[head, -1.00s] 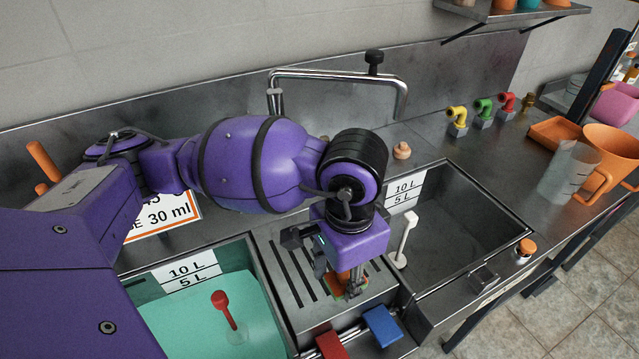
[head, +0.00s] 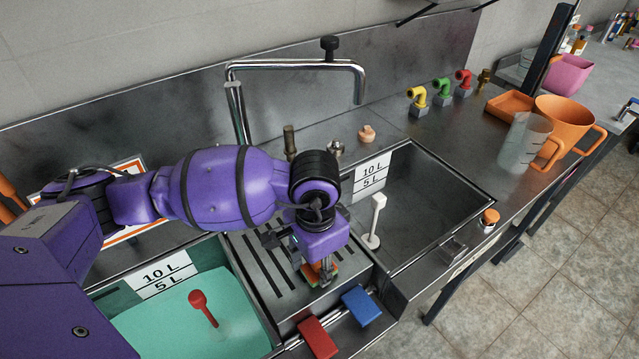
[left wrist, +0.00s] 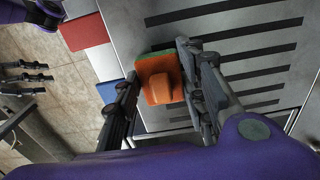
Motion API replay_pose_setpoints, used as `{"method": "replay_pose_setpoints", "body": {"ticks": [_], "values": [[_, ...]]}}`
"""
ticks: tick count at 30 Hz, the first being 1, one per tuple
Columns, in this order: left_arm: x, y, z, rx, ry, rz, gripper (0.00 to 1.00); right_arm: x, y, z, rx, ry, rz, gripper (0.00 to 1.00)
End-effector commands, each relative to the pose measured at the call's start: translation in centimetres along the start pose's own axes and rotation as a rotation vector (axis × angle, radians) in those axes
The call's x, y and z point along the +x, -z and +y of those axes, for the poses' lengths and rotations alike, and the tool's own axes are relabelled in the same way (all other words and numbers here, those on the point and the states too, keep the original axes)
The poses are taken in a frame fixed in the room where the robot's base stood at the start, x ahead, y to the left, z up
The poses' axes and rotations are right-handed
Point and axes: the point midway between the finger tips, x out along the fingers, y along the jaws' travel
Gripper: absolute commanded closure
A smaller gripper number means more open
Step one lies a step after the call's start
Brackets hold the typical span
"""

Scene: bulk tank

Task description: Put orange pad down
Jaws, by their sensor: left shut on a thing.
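The orange pad (left wrist: 160,80) is a small orange block with a raised grip, in the left wrist view between the two fingers of my left gripper (left wrist: 158,88). A green layer shows along its far edge. My left gripper is shut on the orange pad. In the head view my left gripper (head: 318,270) points down over the front right part of the slotted steel drainboard (head: 262,262), and the pad is mostly hidden by the fingers. I cannot tell whether the pad touches the drainboard. Dark finger-like parts at the left wrist view's left edge look like my right gripper (left wrist: 28,76).
A red pad (head: 318,337) and a blue pad (head: 361,306) are on the front rim. A basin of teal liquid (head: 165,325) lies left of the drainboard, an empty-looking basin (head: 430,200) right. An orange jug (head: 565,122) and a clear jug (head: 522,145) stand at far right.

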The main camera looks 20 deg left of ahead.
Motion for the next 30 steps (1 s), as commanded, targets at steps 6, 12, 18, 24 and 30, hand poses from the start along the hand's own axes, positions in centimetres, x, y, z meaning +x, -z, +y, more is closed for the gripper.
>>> {"method": "replay_pose_setpoints", "body": {"ticks": [6, 12, 18, 24, 30], "values": [[0.3, 0.0, 0.0, 0.001, 0.0, 0.0, 0.46, 0.1, -0.2, 0.0, -0.001, 0.0, -0.001, 0.46], [0.3, 0.0, 0.0, 0.0, 0.0, 0.0, 0.43, 0.2, 0.0, 0.0, -0.001, -0.001, 0.003, 0.46], [-0.3, 0.1, 0.0, 0.0, 0.001, 0.002, 0.43, 0.0, 0.8, 0.0, 0.002, -0.002, 0.014, 0.46], [-3.2, 0.2, -0.1, 0.002, 0.004, 0.005, 0.43, 0.1, 0.3, -0.1, 0.005, -0.001, 0.007, 0.46], [-7.7, 0.2, -0.1, 0.001, 0.004, 0.005, 0.43, 0.2, -0.1, -0.1, 0.004, -0.002, 0.001, 0.46]]}}
